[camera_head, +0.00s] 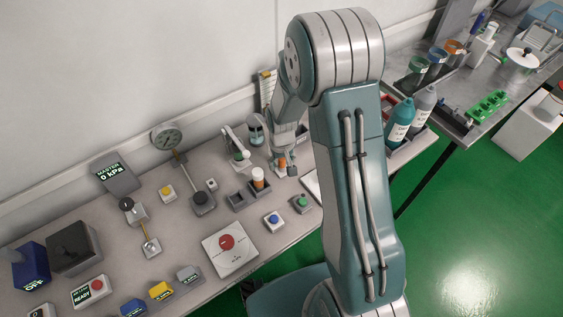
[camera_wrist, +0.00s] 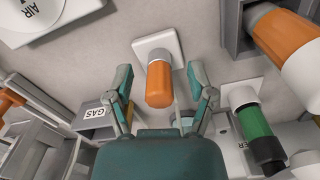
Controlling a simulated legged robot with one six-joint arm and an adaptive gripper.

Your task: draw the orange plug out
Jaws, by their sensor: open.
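The orange plug (camera_wrist: 159,86) has a grey collar and stands in a white square socket plate (camera_wrist: 143,48) in the wrist view. My gripper (camera_wrist: 159,82) is open, with one finger on each side of the plug and a visible gap at both sides. In the head view my gripper (camera_head: 284,152) is low over the bench, and a small part of the orange plug (camera_head: 282,162) shows below it. The plug's seat inside the collar is hidden.
An orange and white cylinder (camera_wrist: 285,42) sits in a grey holder close by on the right. A green and black fitting (camera_wrist: 254,122) is also on the right. A GAS box (camera_wrist: 96,113) lies left. A white AIR plate (camera_wrist: 50,18) is at upper left.

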